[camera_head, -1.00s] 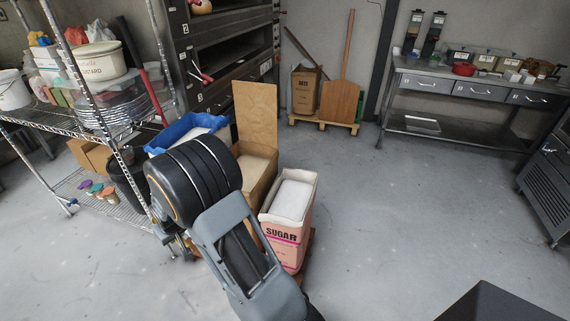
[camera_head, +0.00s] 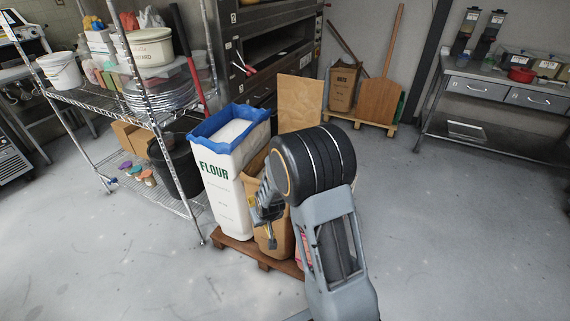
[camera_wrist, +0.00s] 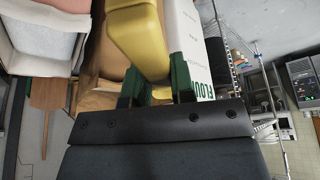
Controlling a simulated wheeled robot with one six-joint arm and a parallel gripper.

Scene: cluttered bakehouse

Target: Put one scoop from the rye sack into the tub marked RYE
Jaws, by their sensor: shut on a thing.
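My gripper (camera_head: 266,212) hangs beside a plain brown sack (camera_head: 274,243), partly hidden behind my arm in the head view. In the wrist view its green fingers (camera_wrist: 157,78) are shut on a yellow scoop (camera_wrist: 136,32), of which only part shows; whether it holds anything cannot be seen. The brown sack (camera_wrist: 97,95) also shows there, behind the scoop. It stands next to the white FLOUR sack (camera_head: 222,195); no rye label is readable on it. No tub readable as RYE shows; small tubs (camera_head: 546,68) on the right bench have labels too small to read.
The sacks stand on a low wooden pallet (camera_head: 236,250). A wire shelf (camera_head: 110,100) with a dark bin (camera_head: 178,165) is close on the left. A steel bench (camera_head: 500,88) stands at the back right. The floor (camera_head: 450,230) on the right is clear.

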